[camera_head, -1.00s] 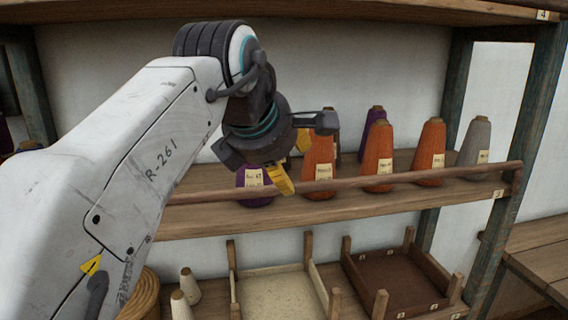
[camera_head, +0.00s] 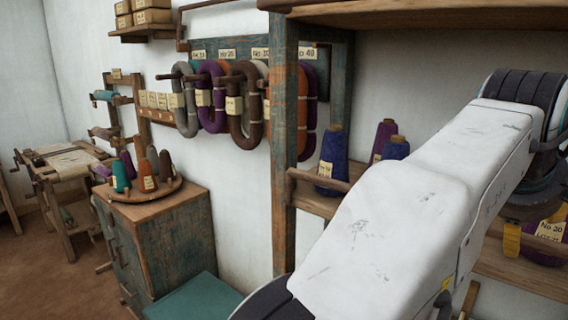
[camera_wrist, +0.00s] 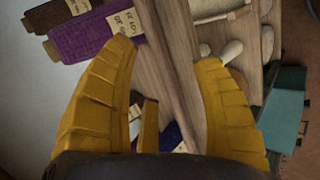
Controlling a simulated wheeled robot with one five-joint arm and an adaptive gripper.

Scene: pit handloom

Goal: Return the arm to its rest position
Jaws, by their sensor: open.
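My gripper (camera_wrist: 168,75) shows in the wrist view with its yellow fingers spread apart and nothing between them but the shelf behind. A purple yarn cone (camera_wrist: 85,37) with a pale label lies beyond the left finger in the wrist view. In the head view a purple cone labelled No 30 (camera_head: 545,240) stands beside the gripper. I cannot tell whether they touch.
The shelf post (camera_head: 284,150) stands left of my arm, with a blue cone (camera_head: 332,160) on the shelf. Yarn hanks (camera_head: 212,97) hang on the wall. A wooden cabinet (camera_head: 165,235) bears a round tray of cones. A teal box (camera_head: 195,300) is below. Open floor shows at lower left.

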